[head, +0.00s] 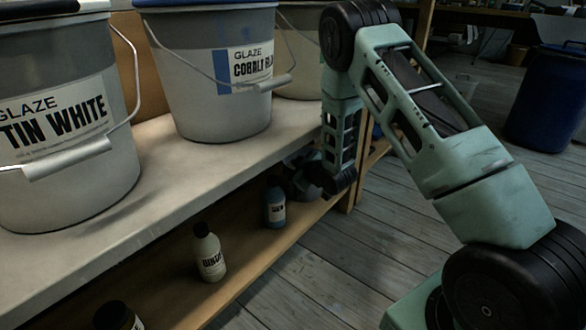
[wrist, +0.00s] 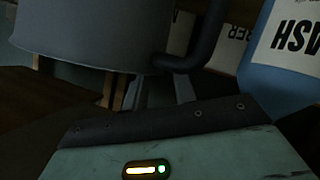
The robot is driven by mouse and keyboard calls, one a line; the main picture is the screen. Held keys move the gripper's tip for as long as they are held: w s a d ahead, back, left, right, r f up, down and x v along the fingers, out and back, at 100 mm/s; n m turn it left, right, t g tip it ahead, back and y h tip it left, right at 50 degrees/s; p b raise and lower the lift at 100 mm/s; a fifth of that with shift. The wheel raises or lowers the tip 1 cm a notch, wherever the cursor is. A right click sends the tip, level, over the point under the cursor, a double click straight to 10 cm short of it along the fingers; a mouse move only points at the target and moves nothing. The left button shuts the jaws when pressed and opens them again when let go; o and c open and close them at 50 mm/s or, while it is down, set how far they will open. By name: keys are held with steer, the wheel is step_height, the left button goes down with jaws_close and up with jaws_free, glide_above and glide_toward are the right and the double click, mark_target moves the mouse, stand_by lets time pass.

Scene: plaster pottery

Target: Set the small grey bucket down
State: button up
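The small grey bucket (wrist: 95,38) fills the upper left of the wrist view, close to the camera. A dark curved handle (wrist: 200,48) sticks out from its right side. The fingers of my gripper (wrist: 160,92) show below it as two pale bars with a gap between them; their tips run up behind the bucket and handle and are hidden. I cannot tell whether they grip it. In the head view my gripper (head: 325,180) is low beside the lower shelf, with a dark rounded shape at its left, probably the bucket, too dark to make out.
Large glaze buckets, tin white (head: 60,175) and cobalt (head: 215,110), stand on the upper shelf (head: 130,230). A white bottle (head: 208,255) and a blue bottle (head: 275,205) stand on the lower shelf (head: 190,295).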

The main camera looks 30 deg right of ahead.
steer(key=p+v, duration=0.5)
steer(key=v, duration=0.7)
steer(key=shift+p, duration=0.35)
